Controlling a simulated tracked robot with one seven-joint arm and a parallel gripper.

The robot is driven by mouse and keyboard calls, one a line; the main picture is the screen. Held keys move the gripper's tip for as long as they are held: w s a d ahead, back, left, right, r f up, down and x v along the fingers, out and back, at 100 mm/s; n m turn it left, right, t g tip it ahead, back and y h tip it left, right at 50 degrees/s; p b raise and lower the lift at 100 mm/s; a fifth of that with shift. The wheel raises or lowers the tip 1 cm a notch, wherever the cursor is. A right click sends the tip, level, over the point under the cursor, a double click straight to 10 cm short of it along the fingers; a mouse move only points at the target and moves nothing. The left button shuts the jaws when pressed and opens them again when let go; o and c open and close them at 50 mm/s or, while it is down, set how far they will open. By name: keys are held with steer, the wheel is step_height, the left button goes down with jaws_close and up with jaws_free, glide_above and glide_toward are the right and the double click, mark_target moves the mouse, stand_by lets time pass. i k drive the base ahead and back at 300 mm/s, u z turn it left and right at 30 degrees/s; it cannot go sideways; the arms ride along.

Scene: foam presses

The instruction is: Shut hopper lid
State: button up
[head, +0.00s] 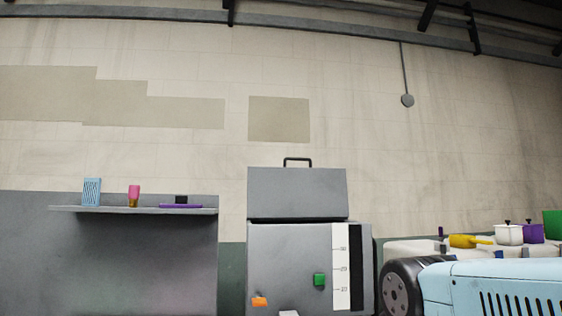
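A grey machine (285,250) stands at the middle of the head view, and I take it to be the hopper. Its upper grey section (297,192), which looks like the lid, rises above the body with a dark line along its lower edge. A dark handle (297,160) shows at its top edge. From this low view I cannot tell how far open the lid is. The machine's front has a green button (319,280), a white marked strip (347,266) and an orange piece (259,301). My gripper is not in view.
A grey shelf (75,209) at left holds a blue patterned block (91,191), a pink-topped item (134,195) and a purple tray (188,206). At right, a white surface (408,249) carries a yellow pan (463,241), a white pot (508,235) and a purple pot (533,233).

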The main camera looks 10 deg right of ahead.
mark_target(285, 192)
steer(key=z, duration=0.2)
steer(key=i, duration=0.9)
steer(key=u, duration=0.1)
